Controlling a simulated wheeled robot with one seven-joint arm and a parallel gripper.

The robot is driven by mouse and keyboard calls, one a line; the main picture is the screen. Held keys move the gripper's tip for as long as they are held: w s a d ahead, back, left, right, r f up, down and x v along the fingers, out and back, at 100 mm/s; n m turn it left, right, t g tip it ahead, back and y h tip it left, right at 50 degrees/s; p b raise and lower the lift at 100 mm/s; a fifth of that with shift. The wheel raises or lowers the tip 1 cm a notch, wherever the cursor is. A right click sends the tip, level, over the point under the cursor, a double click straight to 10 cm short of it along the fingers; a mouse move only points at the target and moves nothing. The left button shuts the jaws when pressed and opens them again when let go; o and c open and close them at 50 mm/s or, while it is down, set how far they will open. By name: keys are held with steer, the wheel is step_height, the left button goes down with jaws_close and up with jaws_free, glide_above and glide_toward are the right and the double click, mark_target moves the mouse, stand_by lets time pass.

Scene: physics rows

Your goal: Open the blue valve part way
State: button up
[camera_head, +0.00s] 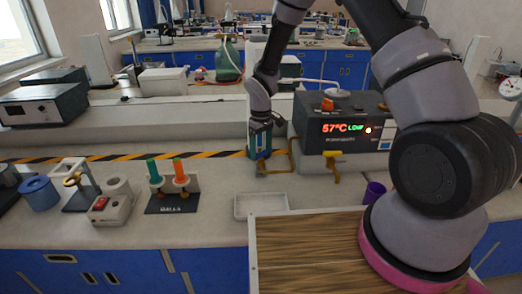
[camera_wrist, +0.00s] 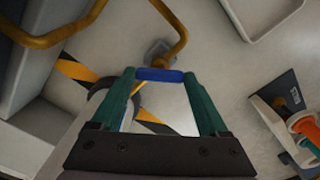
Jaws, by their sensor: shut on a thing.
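The blue valve handle (camera_wrist: 160,75) shows in the wrist view as a short blue bar, lying crosswise between my green fingertips. It sits by a yellow pipe (camera_wrist: 176,47) with a grey fitting. My gripper (camera_head: 260,157) is shut on the handle, with a fingertip at each end of it. In the head view my gripper points down beside the yellow pipe (camera_head: 291,152) left of the heater, and it hides most of the blue valve. How far the valve is turned I cannot tell.
A white tray (camera_head: 261,205), a purple cup (camera_head: 375,191) and a stand with green and orange pieces (camera_head: 172,202) are nearby.

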steer(key=shift+n, duration=0.5)
steer(key=o, duration=1.2)
steer(key=shift+o, duration=0.2)
step_height(320, 180, up, 11)
